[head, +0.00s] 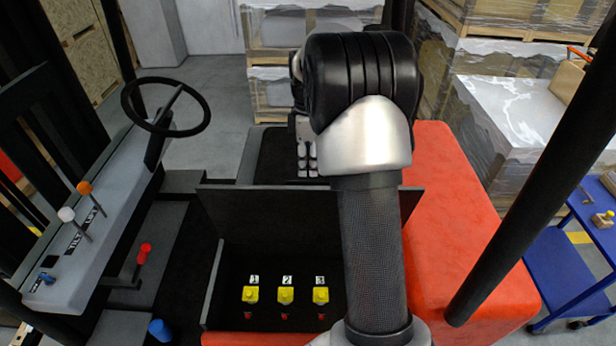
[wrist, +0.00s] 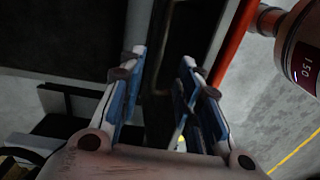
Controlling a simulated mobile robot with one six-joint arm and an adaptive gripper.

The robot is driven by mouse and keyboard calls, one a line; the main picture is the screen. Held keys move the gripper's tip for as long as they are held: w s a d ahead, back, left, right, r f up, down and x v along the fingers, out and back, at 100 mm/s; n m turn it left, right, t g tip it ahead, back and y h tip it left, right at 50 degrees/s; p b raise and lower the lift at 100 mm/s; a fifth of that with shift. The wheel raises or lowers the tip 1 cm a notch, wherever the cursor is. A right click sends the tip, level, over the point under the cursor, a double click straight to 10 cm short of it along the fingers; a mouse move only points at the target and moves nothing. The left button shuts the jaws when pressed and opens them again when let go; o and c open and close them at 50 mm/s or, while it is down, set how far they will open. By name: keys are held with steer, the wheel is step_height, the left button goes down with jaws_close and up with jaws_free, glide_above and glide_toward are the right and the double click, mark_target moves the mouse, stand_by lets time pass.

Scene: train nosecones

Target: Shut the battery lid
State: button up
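The battery lid (head: 265,215) is a wide black panel standing raised at the far side of the battery box in the head view. Below it the open box (head: 215,285) shows three yellow connectors (head: 286,295) labelled 1, 2 and 3. My arm crosses in front of the lid's right part and reaches beyond it. My gripper is mostly hidden behind the arm in the head view. In the wrist view my gripper (wrist: 162,58) has its two blue-padded fingers apart. Dark surfaces lie beyond and between them; I cannot tell whether one is the lid or whether anything touches.
The red truck body (head: 455,230) lies right of the box. A black post (head: 540,160) rises at right. The steering wheel (head: 165,107) and levers are at left. A blue cart (head: 575,255) stands far right.

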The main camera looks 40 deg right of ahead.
mark_target(308, 182)
steer(key=shift+f, duration=2.75)
steer(key=shift+c, duration=0.3)
jaws_close()
